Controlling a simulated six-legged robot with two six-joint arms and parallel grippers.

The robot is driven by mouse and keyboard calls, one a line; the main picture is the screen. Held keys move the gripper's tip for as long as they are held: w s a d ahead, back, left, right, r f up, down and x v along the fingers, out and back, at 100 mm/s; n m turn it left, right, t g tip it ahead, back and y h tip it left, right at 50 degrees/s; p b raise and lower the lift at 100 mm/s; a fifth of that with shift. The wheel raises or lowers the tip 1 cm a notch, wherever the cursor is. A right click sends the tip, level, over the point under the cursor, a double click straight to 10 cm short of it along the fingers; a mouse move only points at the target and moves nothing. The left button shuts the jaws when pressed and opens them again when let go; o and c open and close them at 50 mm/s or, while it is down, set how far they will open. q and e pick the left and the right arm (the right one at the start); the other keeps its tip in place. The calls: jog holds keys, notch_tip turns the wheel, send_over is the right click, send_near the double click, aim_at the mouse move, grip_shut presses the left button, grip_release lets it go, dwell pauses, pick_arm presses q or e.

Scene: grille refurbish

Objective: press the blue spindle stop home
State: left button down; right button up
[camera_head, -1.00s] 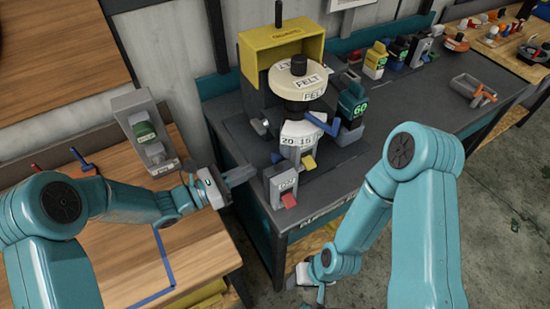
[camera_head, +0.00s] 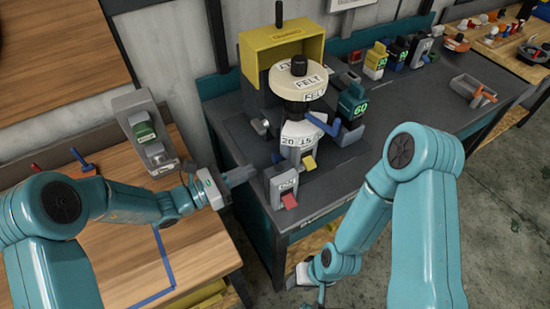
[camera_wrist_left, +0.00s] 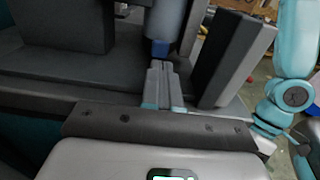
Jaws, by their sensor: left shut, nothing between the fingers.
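The bench machine carries a pale wheel (camera_head: 296,77) marked FELT. A small blue piece (camera_head: 277,157) sits low on the machine's left side; I take it for the spindle stop. My left gripper (camera_head: 250,171) is shut and empty, with its fingers pointing right towards that piece, apart from it in the head view. In the left wrist view, the shut fingers (camera_wrist_left: 160,72) point at a blue tip (camera_wrist_left: 160,48) under a grey cylinder; I cannot tell whether they touch. My right gripper (camera_head: 318,292) hangs low before the bench, its fingers mostly cut off.
A blue lever (camera_head: 322,124) sticks out at the machine's right. A grey holder with a green part (camera_head: 145,131) stands on the wooden table at left. The bench's right middle is fairly clear.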

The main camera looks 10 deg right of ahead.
aim_at(273, 160)
pick_arm(q)
jog(key=shift+d, duration=0.15)
dwell(0.5)
jog(key=shift+b+x, duration=0.55)
jog(key=shift+x, duration=1.25)
jog(key=shift+w+d, duration=0.1)
jog(key=shift+d, duration=0.05)
jog(key=shift+b+x, duration=0.35)
jog(key=shift+x, duration=0.7)
jog(key=v, duration=0.8)
jog(key=shift+r, duration=0.1)
